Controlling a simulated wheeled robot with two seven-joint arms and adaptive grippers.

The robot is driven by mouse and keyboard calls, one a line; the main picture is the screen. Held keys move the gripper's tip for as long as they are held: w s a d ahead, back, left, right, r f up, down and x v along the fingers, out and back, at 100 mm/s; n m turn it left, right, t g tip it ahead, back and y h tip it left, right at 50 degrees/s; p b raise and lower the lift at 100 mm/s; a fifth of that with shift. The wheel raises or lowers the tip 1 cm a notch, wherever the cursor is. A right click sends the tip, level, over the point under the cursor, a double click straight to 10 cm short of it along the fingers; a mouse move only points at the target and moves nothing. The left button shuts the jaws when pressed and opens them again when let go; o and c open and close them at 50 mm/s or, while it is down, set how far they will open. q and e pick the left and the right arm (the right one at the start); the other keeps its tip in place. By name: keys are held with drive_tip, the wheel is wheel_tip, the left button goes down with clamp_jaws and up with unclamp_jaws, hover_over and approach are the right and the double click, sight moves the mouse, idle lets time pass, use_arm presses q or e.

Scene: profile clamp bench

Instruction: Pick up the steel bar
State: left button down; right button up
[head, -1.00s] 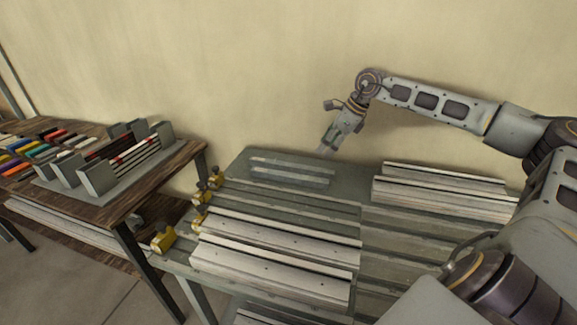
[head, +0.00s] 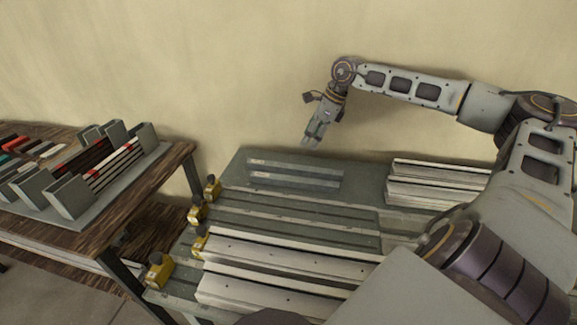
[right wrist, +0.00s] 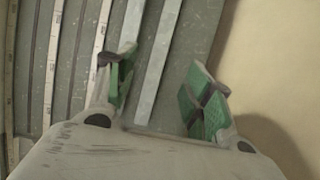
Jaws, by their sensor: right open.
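Two flat, thin grey steel bars lie side by side on the back left of the bench; I cannot tell which one the task means. The far steel bar (head: 295,167) and the near bar (head: 292,181) show whole in the head view. My right gripper (head: 313,138) hangs over the back edge of the bench, fingers down, apart from both bars. In the right wrist view its green-padded fingers (right wrist: 160,88) are spread and empty. One steel bar (right wrist: 156,62) runs between them; the other (right wrist: 128,28) passes behind the left finger. My left gripper is not in view.
Long aluminium profiles (head: 290,254) lie at the bench's front, with yellow clamps (head: 158,271) along its left edge. More profiles (head: 435,184) are stacked at the back right. A wooden table (head: 160,190) with a grey rack (head: 122,158) stands left. The wall (head: 240,80) is close behind.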

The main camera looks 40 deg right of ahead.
drive_tip(key=shift+r, duration=0.1)
idle(0.3)
hover_over(300, 168)
drive_tip(key=s+d, duration=0.1)
wheel_tip(300, 168, down, 5)
drive_tip(key=shift+p, duration=0.35)
drive_tip(key=shift+x, duration=1.6)
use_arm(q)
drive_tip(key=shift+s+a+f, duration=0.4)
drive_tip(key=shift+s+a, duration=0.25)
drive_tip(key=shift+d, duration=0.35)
